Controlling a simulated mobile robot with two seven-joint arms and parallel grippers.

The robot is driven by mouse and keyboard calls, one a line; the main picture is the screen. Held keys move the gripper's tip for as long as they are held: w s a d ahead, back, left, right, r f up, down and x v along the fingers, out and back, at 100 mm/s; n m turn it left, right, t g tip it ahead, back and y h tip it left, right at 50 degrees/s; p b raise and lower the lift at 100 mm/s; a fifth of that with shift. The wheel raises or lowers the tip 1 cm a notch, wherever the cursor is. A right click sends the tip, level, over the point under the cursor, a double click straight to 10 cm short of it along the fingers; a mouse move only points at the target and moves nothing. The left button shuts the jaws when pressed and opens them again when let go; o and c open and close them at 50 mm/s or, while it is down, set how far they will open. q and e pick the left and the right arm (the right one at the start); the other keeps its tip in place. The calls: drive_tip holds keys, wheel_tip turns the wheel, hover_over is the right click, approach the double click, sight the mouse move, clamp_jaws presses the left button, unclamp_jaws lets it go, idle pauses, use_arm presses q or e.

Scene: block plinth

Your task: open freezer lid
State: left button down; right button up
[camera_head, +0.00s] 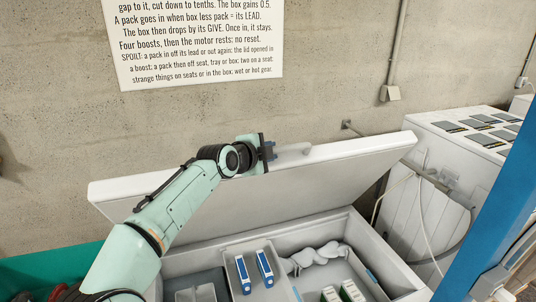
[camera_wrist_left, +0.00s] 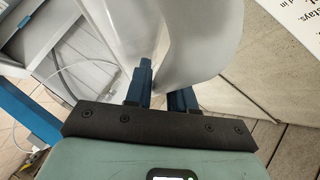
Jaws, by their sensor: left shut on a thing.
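The white freezer lid (camera_head: 330,178) stands raised and tilted up toward the back wall, with the freezer box (camera_head: 205,262) open below it. My left gripper (camera_head: 270,151) is at the lid's upper edge, shut on a pale grey handle (camera_head: 293,149) there. In the left wrist view, its blue fingers (camera_wrist_left: 163,88) sit on either side of the pale handle (camera_wrist_left: 190,40), whose inner part the fingers partly hide. My right gripper is in neither view.
Inside the freezer are two blue-and-white packs (camera_head: 243,274), green-and-white packs (camera_head: 351,291) and a lumpy whitish thing (camera_head: 318,257). A white cabinet (camera_head: 440,160) with dark flat pieces on top stands to the right. A sign (camera_head: 200,40) hangs on the concrete wall behind.

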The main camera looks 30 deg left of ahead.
use_arm(q)
drive_tip(key=shift+w+a+r, duration=0.25)
drive_tip(key=shift+a, duration=0.05)
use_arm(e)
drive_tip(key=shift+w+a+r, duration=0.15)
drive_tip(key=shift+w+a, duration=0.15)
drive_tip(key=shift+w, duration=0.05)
use_arm(q)
drive_tip(key=c, duration=1.1)
unclamp_jaws()
drive_tip(key=shift+r, duration=0.1)
drive_tip(key=shift+s, duration=0.1)
drive_tip(key=shift+s, duration=0.2)
drive_tip(key=b+v, duration=0.3)
drive_tip(key=v, duration=1)
drive_tip(key=shift+r, duration=0.15)
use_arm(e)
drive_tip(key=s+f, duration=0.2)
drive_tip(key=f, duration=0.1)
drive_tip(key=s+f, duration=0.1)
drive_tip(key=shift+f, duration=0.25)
